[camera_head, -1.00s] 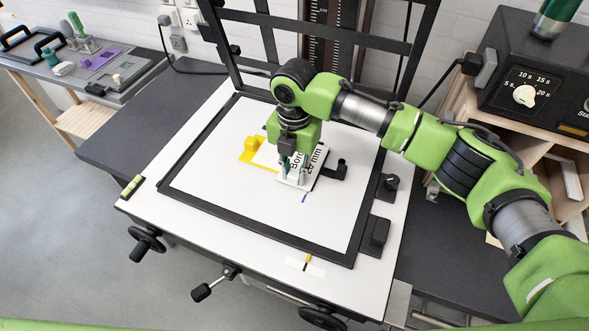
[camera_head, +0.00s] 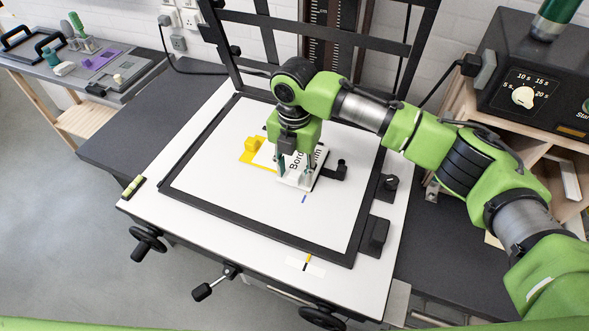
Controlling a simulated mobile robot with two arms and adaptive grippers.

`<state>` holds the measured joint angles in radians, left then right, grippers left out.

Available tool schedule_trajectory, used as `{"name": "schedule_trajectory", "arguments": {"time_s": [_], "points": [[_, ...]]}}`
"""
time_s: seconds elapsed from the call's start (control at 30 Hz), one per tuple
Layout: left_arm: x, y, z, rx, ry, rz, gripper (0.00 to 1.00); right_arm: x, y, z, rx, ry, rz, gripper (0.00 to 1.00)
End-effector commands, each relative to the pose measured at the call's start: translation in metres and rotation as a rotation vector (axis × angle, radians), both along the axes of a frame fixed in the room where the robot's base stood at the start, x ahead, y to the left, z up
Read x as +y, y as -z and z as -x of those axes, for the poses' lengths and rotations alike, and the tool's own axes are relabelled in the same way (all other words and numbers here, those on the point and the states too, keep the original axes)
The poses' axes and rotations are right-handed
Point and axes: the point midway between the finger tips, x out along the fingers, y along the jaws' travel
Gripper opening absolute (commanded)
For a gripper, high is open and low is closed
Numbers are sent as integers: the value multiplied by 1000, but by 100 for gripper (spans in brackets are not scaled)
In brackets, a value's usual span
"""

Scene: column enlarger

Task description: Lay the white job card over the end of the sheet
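The white job card (camera_head: 297,181), printed with black "Bor…" and "mm" lettering, lies on or just above the white surface inside the black frame. My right gripper (camera_head: 296,172) points straight down over the card. Its two fingers stand apart, one at the card's left side and one toward its right, and they hide part of the lettering. I cannot tell whether the fingertips touch the card. The white sheet (camera_head: 265,158) seems to show left of the card, beside a yellow stop (camera_head: 252,146); its outline is hard to tell from the white board. My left gripper is not in view.
A black stop (camera_head: 338,171) stands right of the card. The black frame (camera_head: 255,237) borders the board, with a black block (camera_head: 375,234) outside it. Upright black bars rise behind. A timer box (camera_head: 535,85) is at the right. The board's front half is clear.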

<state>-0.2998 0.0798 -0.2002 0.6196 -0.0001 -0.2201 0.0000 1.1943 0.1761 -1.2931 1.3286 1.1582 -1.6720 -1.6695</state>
Motion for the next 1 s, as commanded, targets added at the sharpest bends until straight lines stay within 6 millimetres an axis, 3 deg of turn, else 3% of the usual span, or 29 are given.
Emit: {"name": "schedule_trajectory", "arguments": {"time_s": [1.0], "points": [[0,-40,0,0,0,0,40,1,-43,0,0,-1,0,40]]}}
